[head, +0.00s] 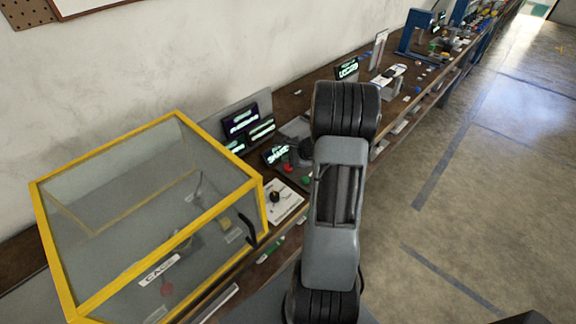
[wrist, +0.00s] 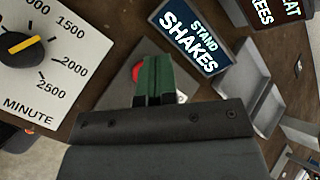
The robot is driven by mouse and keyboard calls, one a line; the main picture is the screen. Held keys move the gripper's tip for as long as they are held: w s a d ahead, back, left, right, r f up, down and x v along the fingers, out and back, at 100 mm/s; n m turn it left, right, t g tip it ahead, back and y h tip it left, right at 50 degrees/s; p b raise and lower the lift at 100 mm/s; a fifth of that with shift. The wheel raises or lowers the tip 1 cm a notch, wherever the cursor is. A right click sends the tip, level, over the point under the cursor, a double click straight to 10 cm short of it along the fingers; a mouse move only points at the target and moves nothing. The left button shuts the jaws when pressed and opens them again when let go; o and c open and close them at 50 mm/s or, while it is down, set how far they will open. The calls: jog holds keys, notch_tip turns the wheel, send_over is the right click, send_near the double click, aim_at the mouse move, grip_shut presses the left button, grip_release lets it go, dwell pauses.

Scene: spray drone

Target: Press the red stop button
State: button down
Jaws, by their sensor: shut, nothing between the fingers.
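A red button (wrist: 136,72) shows in the wrist view, just left of my fingertips and partly hidden behind them. It sits on a grey plate (wrist: 117,92). My gripper (wrist: 156,62) has green fingers, closed together with nothing between them. The fingers overlap the button's right edge in this view; I cannot tell whether they touch it. In the head view a small red spot (head: 286,168) shows beside the sign, left of my arm. My arm hides much of that area there, and I cannot make out the gripper clearly.
A "STAND SHAKES" sign (wrist: 190,35) stands just behind the fingers. A white dial panel (wrist: 50,60) lies to the left. A yellow-framed clear cage (head: 150,215) stands on the bench at left. More lit signs (head: 240,120) stand behind. The floor at right is open.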

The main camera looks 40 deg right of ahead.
aim_at(288, 168)
jog(key=shift+r+p, duration=1)
jog(key=shift+r, duration=0.85)
jog(key=shift+s+f, duration=0.1)
